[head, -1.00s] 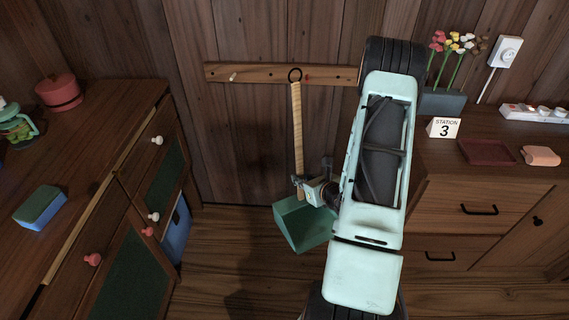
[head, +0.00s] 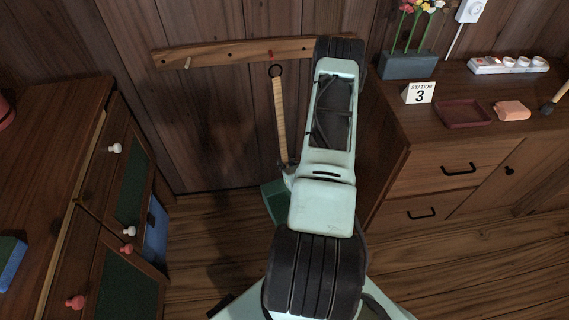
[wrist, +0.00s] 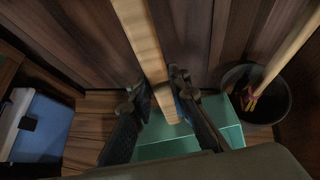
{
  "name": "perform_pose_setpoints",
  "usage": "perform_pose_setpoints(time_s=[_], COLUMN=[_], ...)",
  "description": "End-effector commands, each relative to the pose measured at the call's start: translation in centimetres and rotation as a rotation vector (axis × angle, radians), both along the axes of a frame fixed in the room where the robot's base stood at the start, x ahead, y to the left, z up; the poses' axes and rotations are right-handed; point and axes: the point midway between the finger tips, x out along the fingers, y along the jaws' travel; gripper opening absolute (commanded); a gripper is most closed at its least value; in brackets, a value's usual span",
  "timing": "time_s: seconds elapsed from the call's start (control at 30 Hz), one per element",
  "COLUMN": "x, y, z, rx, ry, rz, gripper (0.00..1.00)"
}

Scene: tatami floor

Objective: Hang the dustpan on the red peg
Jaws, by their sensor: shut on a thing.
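The dustpan has a light wooden handle (head: 281,120), a dark ring (head: 275,71) at its top and a green pan (head: 272,200) at the bottom. It hangs roughly upright, pan down. The red peg (head: 271,53) is on the wooden wall rail; in the head view the ring appears just below it, apart from it. My gripper (wrist: 155,92) is shut on the handle low down, just above the pan, with a finger on each side in the wrist view. In the head view my arm mostly hides the gripper and part of the pan. The ring is outside the wrist view.
The rail (head: 225,54) also carries a pale peg (head: 187,63) at left. A cabinet with knobs (head: 120,190) stands left, a drawer unit (head: 450,150) right. A dark bin (wrist: 262,100) with a long stick stands right of the pan. The wall behind the handle is bare.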

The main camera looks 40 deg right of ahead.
Motion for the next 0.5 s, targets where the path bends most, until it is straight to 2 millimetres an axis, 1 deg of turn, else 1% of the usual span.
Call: perform_pose_setpoints(time_s=[0.03,0.5], x=[0.4,2.8], y=[-0.2,-1.7], z=[0.1,-0.1], rx=[-0.003,-0.002], ry=[-0.004,-0.005], rz=[0.001,0.001], gripper=[0.0,0.0])
